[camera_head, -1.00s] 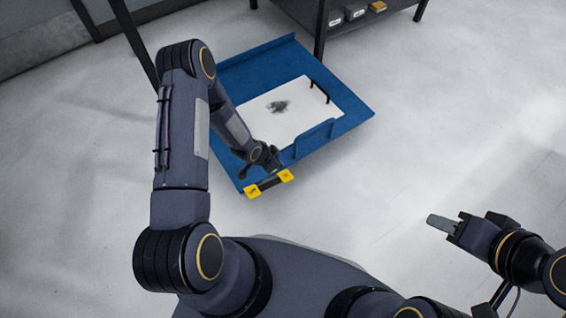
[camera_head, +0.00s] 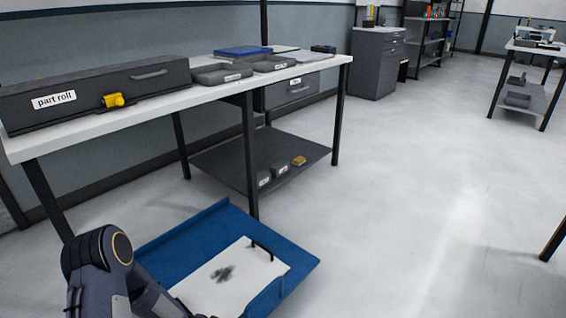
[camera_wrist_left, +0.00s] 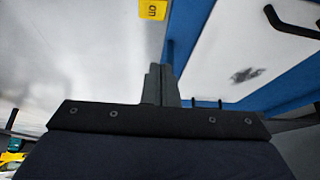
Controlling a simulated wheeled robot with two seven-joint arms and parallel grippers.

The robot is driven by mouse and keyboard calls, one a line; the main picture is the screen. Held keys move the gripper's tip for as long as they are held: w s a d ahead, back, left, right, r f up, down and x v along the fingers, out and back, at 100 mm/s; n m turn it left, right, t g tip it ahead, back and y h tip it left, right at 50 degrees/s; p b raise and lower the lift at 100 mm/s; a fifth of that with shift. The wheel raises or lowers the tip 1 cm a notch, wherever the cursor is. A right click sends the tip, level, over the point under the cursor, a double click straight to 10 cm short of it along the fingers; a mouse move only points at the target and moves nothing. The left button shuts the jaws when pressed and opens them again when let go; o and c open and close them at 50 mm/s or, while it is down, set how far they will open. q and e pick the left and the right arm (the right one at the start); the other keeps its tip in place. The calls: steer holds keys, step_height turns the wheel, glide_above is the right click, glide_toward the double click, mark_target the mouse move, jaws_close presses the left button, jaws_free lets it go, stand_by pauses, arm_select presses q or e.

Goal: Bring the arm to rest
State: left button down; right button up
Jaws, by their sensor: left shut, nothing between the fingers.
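My left arm (camera_head: 100,265) shows at the lower left of the head view, bent beside the blue tray; its gripper is below the picture edge. In the left wrist view my left gripper (camera_wrist_left: 162,84) has its two fingers together with nothing between them. Beyond the fingers are the blue tray's edge and a white panel (camera_wrist_left: 265,45) with a black handle and a dark smudge. In the head view the white panel (camera_head: 250,268) lies in the blue tray (camera_head: 190,237) on the floor side of the bench. My right gripper is out of view.
A workbench (camera_head: 225,90) stands behind the tray, holding a dark box labelled "part roll" (camera_head: 140,85) and shallow grey bins (camera_head: 215,75). Its lower shelf (camera_head: 220,165) holds small boxes. A yellow tag (camera_wrist_left: 153,9) shows in the wrist view. Open floor (camera_head: 420,180) lies to the right.

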arm_select(q)
steer(key=s+a+r+n+y, duration=0.1)
steer(key=a+r+n, duration=0.15)
steer(key=r, duration=0.95)
steer(key=s+a+r+n+y, duration=0.1)
steer(key=s+a+r+n, duration=0.15)
steer(key=r, duration=0.85)
steer(key=s+d+r+n+t+h, duration=0.1)
steer(key=s+d+r+n, duration=0.1)
steer(key=s+r, duration=0.65)
steer(key=s+d+r+n+h, duration=0.1)
steer(key=s+d+r+n, duration=0.3)
steer(key=s, duration=0.7)
step_height(320, 180, up, 34)
steer(key=m+p, duration=0.2)
steer(key=p, duration=3)
steer(key=shift+s+a+h, duration=0.3)
steer(key=shift+s+a, duration=0.05)
steer(key=shift+s, duration=0.1)
steer(key=shift+f, duration=0.15)
